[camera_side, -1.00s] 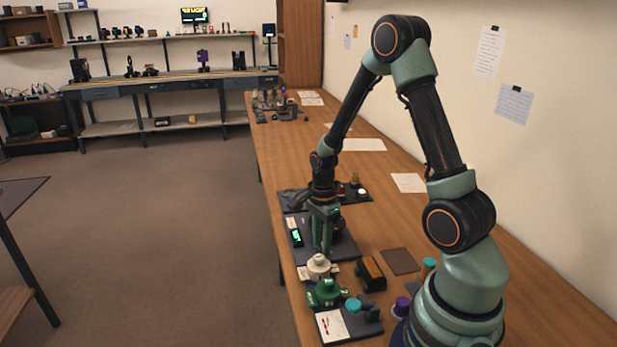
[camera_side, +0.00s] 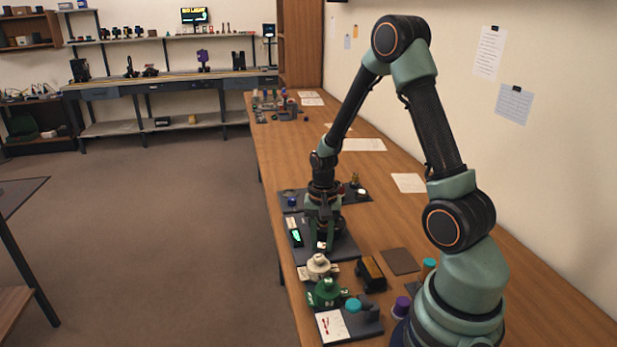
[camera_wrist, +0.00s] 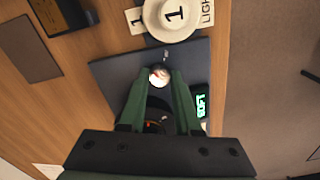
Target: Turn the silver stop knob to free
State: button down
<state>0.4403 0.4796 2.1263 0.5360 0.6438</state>
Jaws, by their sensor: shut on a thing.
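The silver stop knob (camera_wrist: 159,76) shows in the wrist view as a small shiny round cap on a dark plate (camera_wrist: 110,75). My gripper (camera_wrist: 159,80) has its two green fingers on either side of it, shut on it. In the side view my gripper (camera_side: 321,246) points down at the same dark plate (camera_side: 343,247), and the knob is mostly hidden by the fingers. A small display (camera_wrist: 202,104) with green lettering, seemingly "SOFT", sits beside the fingers; it also glows in the side view (camera_side: 296,238).
A cream round piece marked 1 (camera_wrist: 172,14) stands close beyond the plate, next to a "LIGHT" card. In the side view, a green knob piece (camera_side: 327,292), a dark block (camera_side: 371,273) and a purple-capped item (camera_side: 401,306) stand nearer my base. A brown mat (camera_side: 400,261) lies flat.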

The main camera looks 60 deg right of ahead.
jog(key=n, duration=1.2)
jog(key=shift+n, duration=0.3)
dwell(0.4)
jog(key=c, duration=0.6)
grip_release()
